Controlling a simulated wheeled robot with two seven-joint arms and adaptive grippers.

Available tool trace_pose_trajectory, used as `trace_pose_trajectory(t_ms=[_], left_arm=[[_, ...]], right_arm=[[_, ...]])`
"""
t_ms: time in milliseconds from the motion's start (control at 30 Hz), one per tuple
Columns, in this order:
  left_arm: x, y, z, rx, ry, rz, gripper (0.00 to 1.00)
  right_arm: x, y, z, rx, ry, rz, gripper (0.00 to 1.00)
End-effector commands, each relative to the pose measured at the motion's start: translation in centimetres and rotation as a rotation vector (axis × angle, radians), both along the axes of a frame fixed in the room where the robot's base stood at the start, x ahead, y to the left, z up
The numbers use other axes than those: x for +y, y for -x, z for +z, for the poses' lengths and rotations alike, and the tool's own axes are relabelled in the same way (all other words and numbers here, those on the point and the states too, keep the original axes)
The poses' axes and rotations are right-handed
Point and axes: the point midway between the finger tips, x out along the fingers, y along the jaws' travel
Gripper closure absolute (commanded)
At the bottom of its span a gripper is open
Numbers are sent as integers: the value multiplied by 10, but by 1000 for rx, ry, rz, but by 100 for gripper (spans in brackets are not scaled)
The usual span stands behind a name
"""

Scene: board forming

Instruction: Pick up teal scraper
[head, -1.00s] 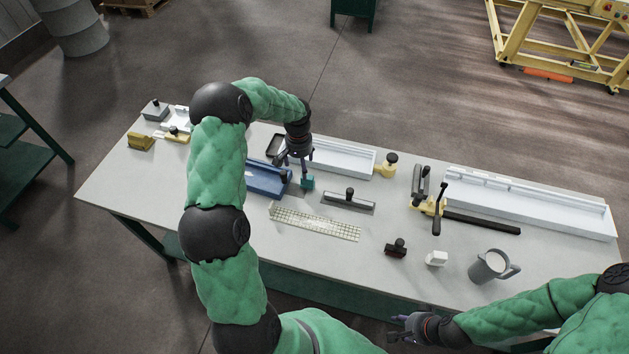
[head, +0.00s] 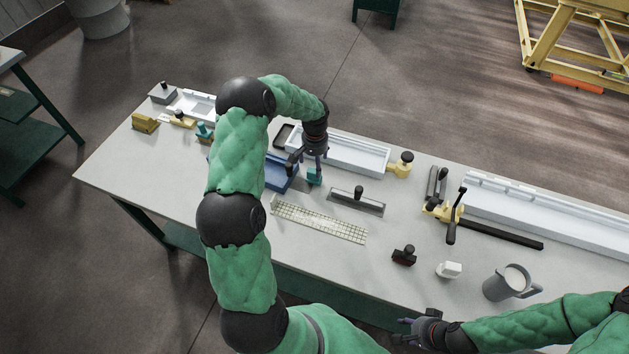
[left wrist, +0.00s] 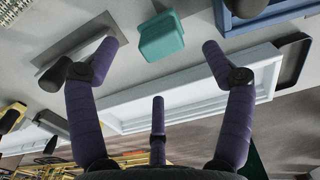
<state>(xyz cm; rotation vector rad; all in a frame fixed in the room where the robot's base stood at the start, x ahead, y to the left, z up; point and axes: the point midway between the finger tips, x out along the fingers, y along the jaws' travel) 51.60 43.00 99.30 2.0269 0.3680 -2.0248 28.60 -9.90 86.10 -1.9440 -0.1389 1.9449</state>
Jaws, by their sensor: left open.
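The teal scraper (head: 314,176) is a small teal block on the table, between the blue box and a black-handled float. In the left wrist view its teal block (left wrist: 161,36) shows at the top, between and beyond the spread fingertips, with no visible contact. My left gripper (head: 306,160) is open and empty, just above and beside the scraper in the head view; its purple fingers (left wrist: 161,50) are wide apart. My right gripper (head: 402,329) is low at the table's front edge, its fingers apart and empty.
A blue box (head: 277,178) lies left of the scraper, partly behind my left arm. A white trough (head: 360,158) is behind it, a black-handled float (head: 357,201) to its right, and a gridded strip (head: 320,223) in front. A grey pitcher (head: 503,284) stands at the right.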

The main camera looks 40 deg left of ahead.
Motion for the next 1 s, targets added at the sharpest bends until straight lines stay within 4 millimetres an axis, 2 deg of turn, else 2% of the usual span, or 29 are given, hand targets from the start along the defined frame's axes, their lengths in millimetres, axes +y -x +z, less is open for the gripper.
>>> trace_pose_trajectory(t_ms=[100,267,600,900,933,1000], left_arm=[[0,1,-19,3,1,0,19],[0,1,-31,2,1,1,19],[1,4,-74,2,2,0,19],[2,3,-78,0,1,0,19],[2,3,-78,0,1,0,21],[1,3,-78,0,1,0,41]], right_arm=[[0,0,0,0,0,0,60],[0,0,0,0,0,0,60],[0,0,3,0,0,0,60],[0,0,2,0,0,0,60],[0,0,2,0,0,0,60],[0,0,2,0,0,0,60]])
